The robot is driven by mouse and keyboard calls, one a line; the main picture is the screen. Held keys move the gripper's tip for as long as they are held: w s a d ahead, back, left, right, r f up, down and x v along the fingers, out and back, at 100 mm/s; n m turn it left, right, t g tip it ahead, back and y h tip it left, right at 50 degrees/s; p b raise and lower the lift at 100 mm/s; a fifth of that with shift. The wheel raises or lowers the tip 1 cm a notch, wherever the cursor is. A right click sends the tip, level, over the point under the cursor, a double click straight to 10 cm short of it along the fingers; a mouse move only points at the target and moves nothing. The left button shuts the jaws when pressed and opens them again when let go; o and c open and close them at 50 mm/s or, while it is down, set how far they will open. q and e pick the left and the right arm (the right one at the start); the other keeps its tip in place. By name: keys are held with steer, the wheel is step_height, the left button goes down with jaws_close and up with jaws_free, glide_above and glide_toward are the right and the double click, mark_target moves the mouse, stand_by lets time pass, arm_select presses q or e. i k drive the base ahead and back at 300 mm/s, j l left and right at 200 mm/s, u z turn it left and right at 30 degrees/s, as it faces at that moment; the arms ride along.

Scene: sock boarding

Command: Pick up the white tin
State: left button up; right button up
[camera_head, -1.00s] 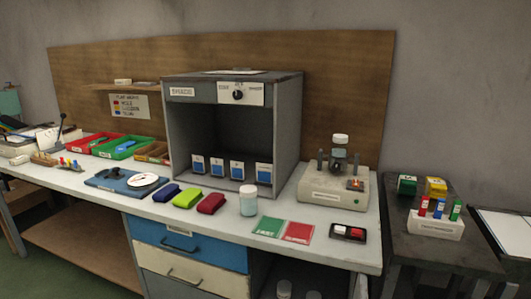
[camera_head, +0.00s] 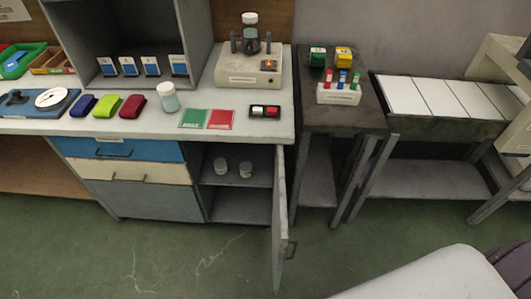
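A pale jar with a white lid (camera_head: 168,98) stands upright on the bench top. I cannot tell from this distance which of these is the white tin. Neither of my grippers shows in the head view.
The cabinet door (camera_head: 280,222) stands open, jutting toward me. Red and green cards (camera_head: 208,119) and a switch box (camera_head: 264,111) lie on the bench (camera_head: 235,128). The green floor in front is clear.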

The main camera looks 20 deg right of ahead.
mark_target(220, 164)
steer(key=l+u, duration=0.15)
steer(key=l, duration=0.55)
steer(key=l+u, duration=0.15)
steer(key=l, duration=0.6)
steer(key=k, duration=0.05)
